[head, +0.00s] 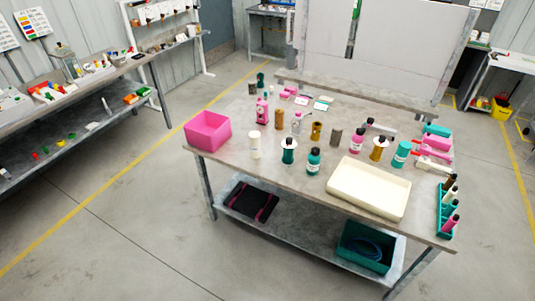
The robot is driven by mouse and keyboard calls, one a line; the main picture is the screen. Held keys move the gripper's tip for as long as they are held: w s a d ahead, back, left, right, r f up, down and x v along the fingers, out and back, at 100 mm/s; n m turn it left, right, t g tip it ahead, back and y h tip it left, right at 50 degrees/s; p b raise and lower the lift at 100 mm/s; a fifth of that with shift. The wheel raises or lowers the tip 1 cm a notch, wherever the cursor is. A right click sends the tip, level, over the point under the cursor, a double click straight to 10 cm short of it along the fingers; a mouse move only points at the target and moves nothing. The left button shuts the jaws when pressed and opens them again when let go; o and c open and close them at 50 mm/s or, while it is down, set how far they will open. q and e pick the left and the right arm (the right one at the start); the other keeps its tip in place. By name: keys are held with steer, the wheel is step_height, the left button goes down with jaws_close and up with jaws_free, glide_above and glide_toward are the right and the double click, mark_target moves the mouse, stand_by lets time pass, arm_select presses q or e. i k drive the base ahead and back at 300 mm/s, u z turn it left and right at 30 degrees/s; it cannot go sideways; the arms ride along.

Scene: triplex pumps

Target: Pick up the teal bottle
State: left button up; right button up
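Several teal items stand on the grey work table (226,160), and I cannot tell for certain which one the task means. A teal bottle (313,163) with a dark cap stands upright near the front middle. Another teal bottle (289,155) with a white disc around its neck and a dark top stands just left of it. A wider teal container (401,155) with a dark cap stands to the right, behind the cream tray. A small dark teal bottle (260,80) stands at the far left corner. Neither of my grippers is in view.
A pink bin (208,131) sits at the table's left corner and a cream tray (338,184) at the front right. A teal rack (440,212) holds bottles at the right edge. Pink, amber, white and grey containers crowd the middle. Floor (110,230) in front is clear.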

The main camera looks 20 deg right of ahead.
mark_target(313, 163)
steer(key=u, duration=0.25)
steer(key=i, duration=1.35)
steer(key=z, duration=0.6)
